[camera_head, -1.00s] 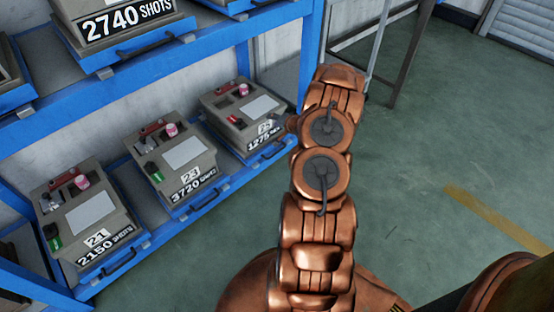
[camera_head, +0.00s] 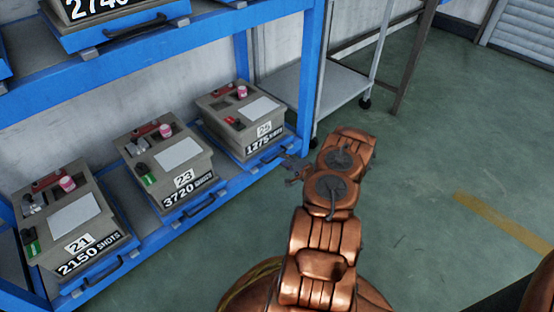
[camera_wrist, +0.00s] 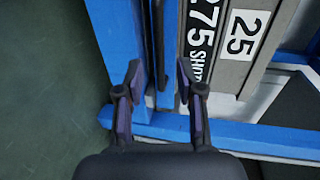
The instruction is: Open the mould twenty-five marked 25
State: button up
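The mould marked 25 (camera_head: 243,118) is a grey block with a white label and "1275" on its front. It sits on a blue tray on the lower shelf, at the right end of the row. Its marked front also shows in the wrist view (camera_wrist: 238,40), turned sideways. A dark handle (camera_wrist: 157,45) runs along the tray front there. My gripper (camera_wrist: 157,82) is open, its two fingertips apart on either side of the handle's line; I cannot tell if they touch it. In the head view my gripper (camera_head: 296,168) is at the tray's front right, partly hidden by my arm.
Mould 23 (camera_head: 170,160) and mould 21 (camera_head: 72,222) stand to the left on the same blue rack (camera_head: 312,75). Another mould (camera_head: 100,8) is on the shelf above. A grey wheeled stand (camera_head: 340,85) is behind right. The green floor at right is clear.

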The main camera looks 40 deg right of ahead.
aim_at(277, 156)
jog(key=shift+b+x, duration=0.7)
jog(key=shift+x, duration=1.6)
jog(key=shift+c, duration=0.4)
grip_shut()
